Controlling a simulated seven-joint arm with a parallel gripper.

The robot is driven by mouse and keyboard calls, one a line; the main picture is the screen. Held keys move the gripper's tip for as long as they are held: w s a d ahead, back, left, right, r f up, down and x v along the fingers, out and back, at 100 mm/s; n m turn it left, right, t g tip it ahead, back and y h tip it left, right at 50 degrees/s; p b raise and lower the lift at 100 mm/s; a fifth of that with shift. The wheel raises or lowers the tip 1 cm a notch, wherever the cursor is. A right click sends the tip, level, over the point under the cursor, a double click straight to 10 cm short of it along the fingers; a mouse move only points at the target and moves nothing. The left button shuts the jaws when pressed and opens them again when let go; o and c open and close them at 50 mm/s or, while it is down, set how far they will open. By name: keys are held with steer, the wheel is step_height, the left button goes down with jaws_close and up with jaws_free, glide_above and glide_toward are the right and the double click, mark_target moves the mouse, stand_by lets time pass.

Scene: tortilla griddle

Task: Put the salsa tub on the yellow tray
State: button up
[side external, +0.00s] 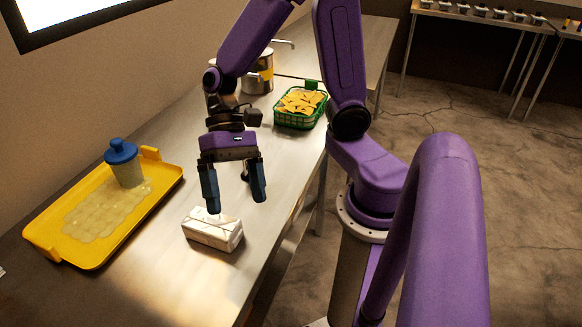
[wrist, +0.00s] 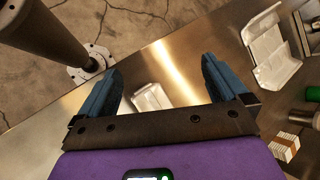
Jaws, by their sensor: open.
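A pale, see-through tub with a blue knobbed lid (side external: 124,164) stands upright on the yellow tray (side external: 94,258), near its back end. It may be the salsa tub; I see no label. A flat, pale yellow-green patch (side external: 95,212) covers much of the tray. My gripper (side external: 236,200) is open and empty, pointing down above the steel counter, to the right of the tray. A white wrapped block (side external: 212,232) lies just in front of my fingers. In the wrist view, a white piece (wrist: 151,98) shows between my fingers (wrist: 162,70).
A green basket of chips (side external: 300,106) and a metal pot (side external: 258,75) stand farther back on the counter. The wrist view shows a white folded-looking container (wrist: 272,50) and a small pale block (wrist: 285,147) at right. Bare counter lies between tray and block.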

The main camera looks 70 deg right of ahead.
steer(key=s+d+r+n+t+h, duration=0.1)
steer(key=s+d+n+t+h, duration=0.3)
steer(key=n, duration=1.1)
steer(key=s+d+h, duration=0.2)
steer(key=s+d, duration=0.1)
steer(key=shift+s+d+r+n+t, duration=0.2)
steer(key=shift+d+n+t, duration=0.15)
steer(key=shift+n+t, duration=0.05)
